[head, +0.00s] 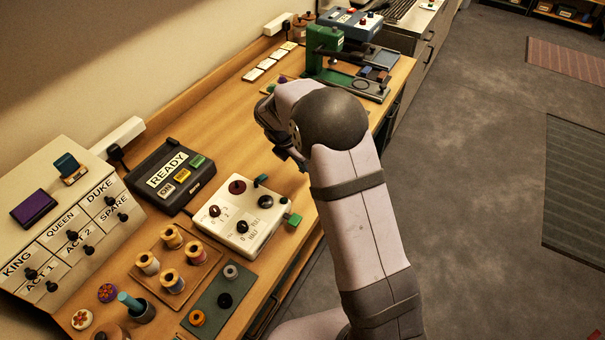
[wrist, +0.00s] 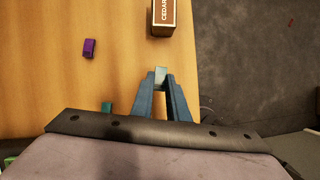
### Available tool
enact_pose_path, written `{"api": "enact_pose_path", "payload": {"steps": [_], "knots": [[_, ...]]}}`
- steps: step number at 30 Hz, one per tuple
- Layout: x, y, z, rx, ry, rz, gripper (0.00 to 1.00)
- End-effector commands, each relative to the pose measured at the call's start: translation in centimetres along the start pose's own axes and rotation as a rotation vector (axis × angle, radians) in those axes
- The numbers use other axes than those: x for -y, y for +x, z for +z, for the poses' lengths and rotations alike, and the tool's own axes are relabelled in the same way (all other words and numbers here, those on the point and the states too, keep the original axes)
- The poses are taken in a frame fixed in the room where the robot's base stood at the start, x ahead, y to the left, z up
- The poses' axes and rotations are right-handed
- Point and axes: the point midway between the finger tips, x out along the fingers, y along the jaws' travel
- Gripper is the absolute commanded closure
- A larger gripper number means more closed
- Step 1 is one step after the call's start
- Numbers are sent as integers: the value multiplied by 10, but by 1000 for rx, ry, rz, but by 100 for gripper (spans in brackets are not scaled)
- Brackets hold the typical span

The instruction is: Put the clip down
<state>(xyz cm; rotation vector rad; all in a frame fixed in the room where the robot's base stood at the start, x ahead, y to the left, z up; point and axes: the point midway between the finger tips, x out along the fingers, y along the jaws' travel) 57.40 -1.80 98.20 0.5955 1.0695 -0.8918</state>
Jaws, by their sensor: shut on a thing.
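My gripper (wrist: 161,84) shows in the wrist view with its two blue-grey fingers closed together at the tips. A small pale grey piece, which I take to be the clip (wrist: 161,73), is held between the fingertips over the wooden table (wrist: 60,80), near its right edge. I cannot tell how high it is above the wood. In the head view my arm hides most of my gripper, and the clip cannot be seen.
A brown box labelled CEDAR (wrist: 164,18) lies just beyond the fingertips. A purple block (wrist: 89,48) lies to the left, with bare wood around it. A green stand (head: 325,50) is at the back. A white switch box (head: 245,215) and READY console (head: 170,175) stand nearer.

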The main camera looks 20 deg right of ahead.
Motion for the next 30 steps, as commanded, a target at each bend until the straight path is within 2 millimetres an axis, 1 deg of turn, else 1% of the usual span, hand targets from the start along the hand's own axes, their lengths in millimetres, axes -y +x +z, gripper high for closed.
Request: {"api": "enact_pose_path", "payload": {"steps": [3, 6, 10, 13, 17, 20, 22, 23, 25, 27, 30], "knots": [[-1, -16, 7, 1, 2, 4, 100], [-1, -25, 10, 0, 1, 3, 100], [0, -32, 13, 0, 1, 1, 100], [1, -33, 14, -1, 2, -1, 100], [7, -25, 20, -1, 21, -9, 100], [17, -13, 31, -1, 52, -22, 100], [28, -1, 41, -1, 84, -35, 100], [32, 4, 47, -1, 100, -41, 100], [43, 15, 66, 1, 145, -57, 100], [47, 21, 86, 1, 189, -74, 100], [48, 21, 107, 1, 240, -95, 100]]}}
